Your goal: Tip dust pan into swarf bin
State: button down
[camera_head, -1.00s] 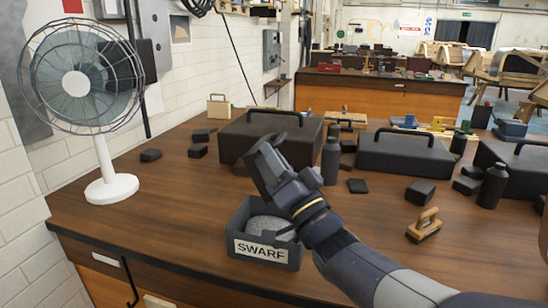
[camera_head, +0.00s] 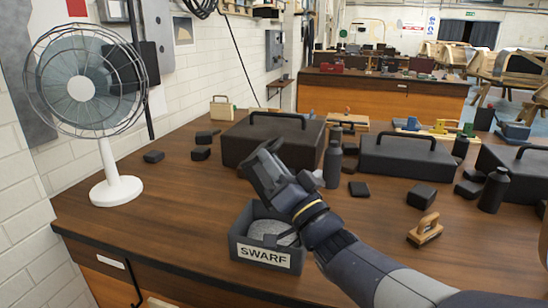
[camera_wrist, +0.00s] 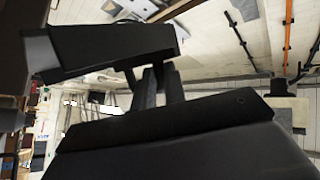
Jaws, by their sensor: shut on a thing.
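The dark dust pan (camera_head: 264,170) is held up steeply tilted above the back of the swarf bin. My gripper (camera_head: 291,194) is shut on it, and the exact grip point is hard to make out. The swarf bin (camera_head: 262,254) is a dark grey open box with a white SWARF label, standing near the front edge of the bench. Grey material (camera_head: 268,230) shows inside it. My wrist partly covers the bin's right side. In the wrist view, a dark shape, probably the pan (camera_wrist: 110,45), fills the upper left; whether anything lies in it cannot be seen.
A white fan (camera_head: 116,190) stands at the left of the wooden bench (camera_head: 160,235). A large black case (camera_head: 250,150) and a dark bottle (camera_head: 333,160) stand behind the pan. A wooden-handled brush (camera_head: 425,230) and several black blocks lie to the right. The bench's left front is clear.

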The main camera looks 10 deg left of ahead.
aim_at(256, 158)
jog(key=a+r+n+g+p, duration=0.1)
jog(key=p, duration=0.2)
jog(key=shift+w+a+r+n, duration=0.1)
jog(key=shift+a+r+n, duration=0.15)
jog(key=shift+a+n, duration=0.05)
jog(key=n+g+p, duration=0.1)
jog(key=p, duration=0.1)
jog(key=a+n+g+h+p, duration=0.1)
jog(key=p, duration=0.1)
jog(key=shift+w+a, duration=0.1)
jog(key=shift+a, duration=0.15)
jog(key=shift+a+f+n+g+h+p, duration=0.3)
jog(key=shift+n+g+h+p, duration=0.3)
jog(key=shift+p, duration=0.55)
jog(key=g+h+p, duration=0.1)
jog(key=p, duration=0.1)
jog(key=shift+a+n+p, duration=0.3)
jog(key=shift+a+p, duration=0.1)
jog(key=a+h+p, duration=0.1)
jog(key=p, duration=0.1)
jog(key=a+f+n+g+h+p, duration=0.1)
jog(key=p, duration=0.2)
jog(key=n+h+p, duration=0.1)
jog(key=p, duration=0.1)
jog(key=shift+w+a+f+g, duration=0.2)
jog(key=shift+a+f+g, duration=0.05)
jog(key=shift+a+g, duration=0.15)
jog(key=shift+f, duration=0.15)
